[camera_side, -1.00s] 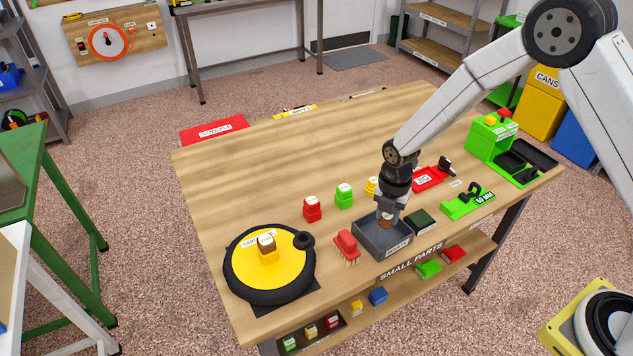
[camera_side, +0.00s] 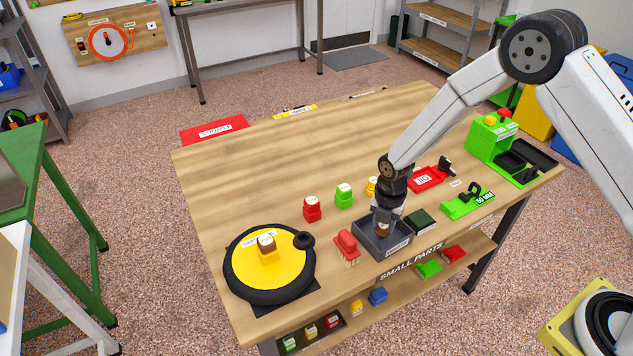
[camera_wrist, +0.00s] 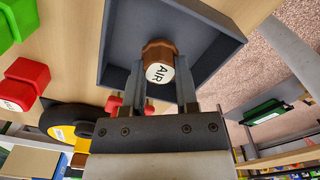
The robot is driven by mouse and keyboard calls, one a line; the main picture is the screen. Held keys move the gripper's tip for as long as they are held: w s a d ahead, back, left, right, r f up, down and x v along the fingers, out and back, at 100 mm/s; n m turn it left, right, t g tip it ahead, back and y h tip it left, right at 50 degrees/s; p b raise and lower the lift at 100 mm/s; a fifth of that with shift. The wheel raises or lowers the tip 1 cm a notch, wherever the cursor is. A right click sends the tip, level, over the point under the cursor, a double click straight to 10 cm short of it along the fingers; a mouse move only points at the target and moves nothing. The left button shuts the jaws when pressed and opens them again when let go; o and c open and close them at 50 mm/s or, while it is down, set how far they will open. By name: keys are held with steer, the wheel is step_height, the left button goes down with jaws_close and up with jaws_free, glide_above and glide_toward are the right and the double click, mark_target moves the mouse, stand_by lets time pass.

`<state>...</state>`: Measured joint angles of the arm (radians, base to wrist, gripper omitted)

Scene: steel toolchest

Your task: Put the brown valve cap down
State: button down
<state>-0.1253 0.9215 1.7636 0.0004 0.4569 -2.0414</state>
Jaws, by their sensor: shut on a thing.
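The brown valve cap (camera_wrist: 158,50) has a white face marked AIR in the wrist view. In the side view the cap (camera_side: 382,230) is low over the grey tray. My gripper (camera_side: 383,224) is shut on it; in the wrist view both fingers of my gripper (camera_wrist: 163,85) press its sides. The grey tray (camera_side: 400,251) lies below and around the cap, near the front edge of the bench. I cannot tell whether the cap touches the tray floor.
Red (camera_side: 312,209) and green (camera_side: 344,195) pieces stand behind. A yellow round turntable (camera_side: 290,265) is at left. The back of the bench is clear.

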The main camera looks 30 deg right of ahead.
steer(key=shift+f, duration=0.1)
steer(key=shift+c, duration=1.8)
jaws_free()
steer(key=shift+r, duration=0.2)
step_height(320, 180, up, 12)
